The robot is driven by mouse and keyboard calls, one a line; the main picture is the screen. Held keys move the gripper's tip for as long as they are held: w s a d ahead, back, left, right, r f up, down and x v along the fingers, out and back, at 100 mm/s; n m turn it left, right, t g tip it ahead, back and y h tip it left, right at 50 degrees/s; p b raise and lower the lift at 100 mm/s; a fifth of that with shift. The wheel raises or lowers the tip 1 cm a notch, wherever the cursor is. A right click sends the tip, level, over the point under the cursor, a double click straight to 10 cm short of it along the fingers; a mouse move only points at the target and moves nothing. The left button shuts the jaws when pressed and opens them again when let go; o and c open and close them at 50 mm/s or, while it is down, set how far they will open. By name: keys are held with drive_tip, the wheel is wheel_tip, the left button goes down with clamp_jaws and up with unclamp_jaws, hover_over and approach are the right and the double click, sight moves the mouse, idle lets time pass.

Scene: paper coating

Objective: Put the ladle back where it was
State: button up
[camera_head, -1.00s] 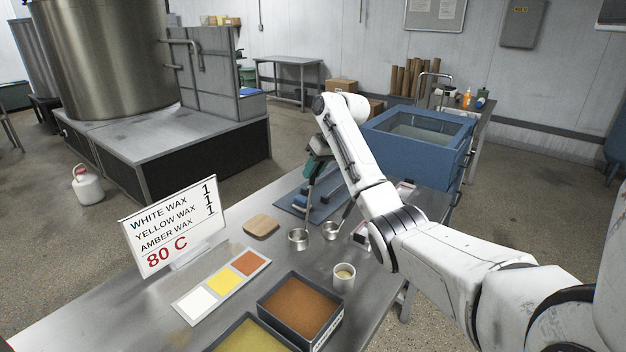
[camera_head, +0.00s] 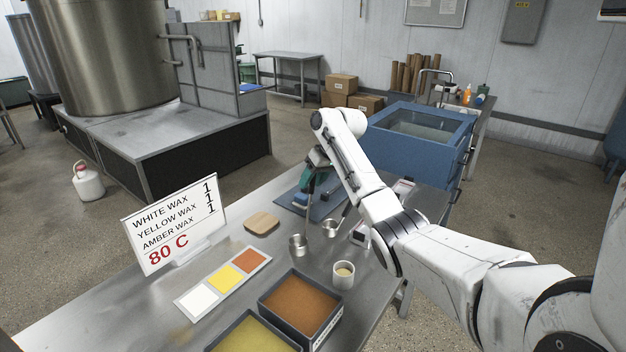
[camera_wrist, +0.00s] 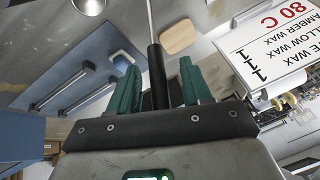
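My gripper (camera_head: 311,190) is over the far part of the table, its green fingers pointing down. The held ladle's bowl is outside the wrist view.
A blue-grey mat (camera_head: 290,204) lies behind the ladles. The sign (camera_head: 173,225), colour card (camera_head: 224,284) and amber wax tray (camera_head: 300,306) are nearer.

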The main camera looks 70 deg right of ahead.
drive_tip(key=b+v, duration=0.1)
drive_tip(key=v, duration=1.1)
drive_tip(key=shift+b, duration=0.35)
drive_tip(key=shift+s+r, duration=0.1)
